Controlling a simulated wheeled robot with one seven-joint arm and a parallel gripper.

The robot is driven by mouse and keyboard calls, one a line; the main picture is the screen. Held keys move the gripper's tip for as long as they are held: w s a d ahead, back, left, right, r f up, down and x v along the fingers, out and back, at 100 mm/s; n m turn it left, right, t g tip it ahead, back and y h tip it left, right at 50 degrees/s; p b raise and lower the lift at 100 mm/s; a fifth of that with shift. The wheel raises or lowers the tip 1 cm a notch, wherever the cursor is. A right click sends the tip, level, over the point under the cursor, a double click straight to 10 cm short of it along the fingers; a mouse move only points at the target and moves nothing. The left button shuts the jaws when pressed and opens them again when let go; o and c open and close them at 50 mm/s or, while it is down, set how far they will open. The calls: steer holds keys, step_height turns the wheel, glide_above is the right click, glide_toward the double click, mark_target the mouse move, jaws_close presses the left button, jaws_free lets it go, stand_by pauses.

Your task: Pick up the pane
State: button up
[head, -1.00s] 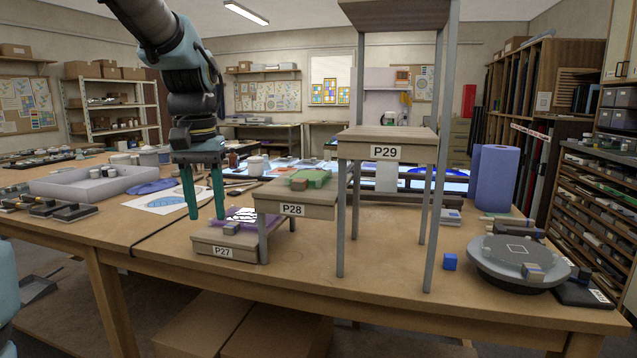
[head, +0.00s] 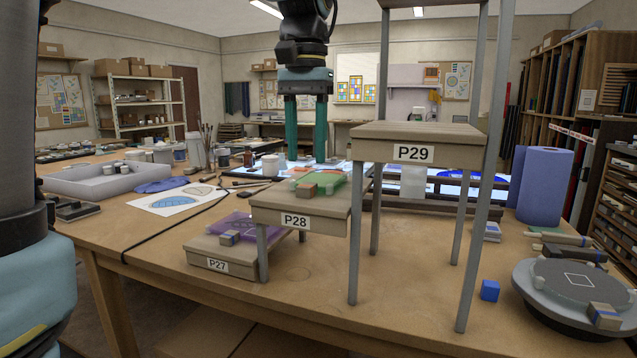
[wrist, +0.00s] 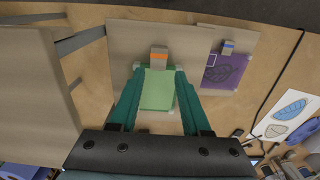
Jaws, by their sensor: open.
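A green pane (head: 329,182) lies on the shelf labelled P28 (head: 340,215), with a small block with an orange band (head: 307,189) at its near edge. My gripper (head: 306,157) is open and empty, fingers pointing down, above and apparently behind the P28 shelf. In the wrist view the green pane (wrist: 158,92) shows between the two teal fingers, with the orange-banded block (wrist: 158,58) just beyond the tips. Contact cannot be told. A purple pane (head: 252,225) lies on the lower P27 step (head: 205,259) under another block (head: 230,238); it also shows in the wrist view (wrist: 222,76).
The taller P29 shelf (head: 375,148), on metal posts, stands right of P28, with another shelf above it. A blue cube (head: 489,290) and a round grey turntable (head: 550,315) are at the right. A grey tray (head: 90,187) sits at the left. The front table middle is clear.

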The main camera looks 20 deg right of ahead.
mark_target(307, 185)
steer(key=shift+s+f+p, duration=0.15)
steer(key=shift+f+p, duration=0.1)
steer(key=shift+f, duration=1.1)
steer(key=shift+s+f+p, duration=0.1)
steer(key=shift+f+p, duration=0.1)
steer(key=shift+f, duration=1.15)
jaws_close()
